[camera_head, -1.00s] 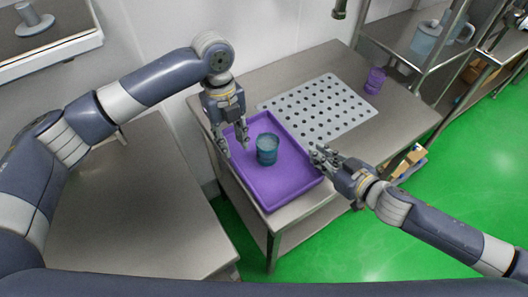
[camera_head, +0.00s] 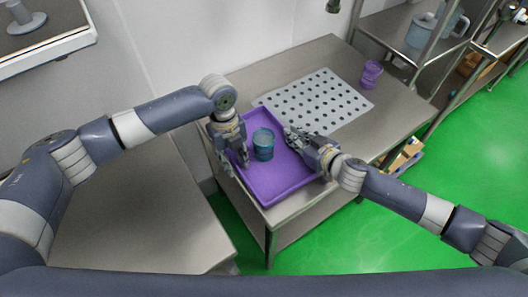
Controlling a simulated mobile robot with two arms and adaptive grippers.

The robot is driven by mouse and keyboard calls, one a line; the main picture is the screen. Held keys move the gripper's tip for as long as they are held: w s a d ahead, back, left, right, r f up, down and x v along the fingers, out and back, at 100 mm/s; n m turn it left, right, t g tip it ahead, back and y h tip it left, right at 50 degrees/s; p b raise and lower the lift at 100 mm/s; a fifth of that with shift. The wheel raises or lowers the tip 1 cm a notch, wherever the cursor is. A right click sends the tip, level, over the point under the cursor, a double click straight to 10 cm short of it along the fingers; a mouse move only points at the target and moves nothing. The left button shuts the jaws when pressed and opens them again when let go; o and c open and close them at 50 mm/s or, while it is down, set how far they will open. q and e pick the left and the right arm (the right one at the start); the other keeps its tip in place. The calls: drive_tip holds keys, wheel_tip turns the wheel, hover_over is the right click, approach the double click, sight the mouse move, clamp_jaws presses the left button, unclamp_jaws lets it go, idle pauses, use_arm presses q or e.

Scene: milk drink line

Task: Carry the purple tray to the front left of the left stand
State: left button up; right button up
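The purple tray (camera_head: 268,189) lies on the near left part of a steel table, beside a perforated plate. A blue cup (camera_head: 263,146) stands upright in it. My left gripper (camera_head: 236,162) points down at the tray's left wall, its fingers apart, one inside the tray and one near the outer side. My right gripper (camera_head: 291,138) reaches in from the right across the tray's right wall; its fingertips are close to the cup and look apart. Whether either gripper touches the tray is unclear. Which surface is the left stand cannot be told.
The perforated plate (camera_head: 318,100) lies behind the tray. A purple cup (camera_head: 371,74) stands at the table's (camera_head: 400,112) far right. A bare steel table (camera_head: 140,215) is at the front left, with a gap between the tables. A shelf with a blue jug (camera_head: 421,33) stands at the back right.

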use_arm(q)
drive_tip(key=shift+f, duration=0.3)
use_arm(e)
drive_tip(key=shift+w+a+f, duration=0.15)
drive_tip(key=shift+w+a, duration=0.05)
drive_tip(key=shift+w, duration=0.05)
use_arm(q)
drive_tip(key=shift+c, duration=0.2)
use_arm(e)
drive_tip(key=shift+c, duration=0.3)
use_arm(q)
clamp_jaws()
use_arm(e)
clamp_jaws()
use_arm(q)
drive_tip(key=shift+r, duration=0.1)
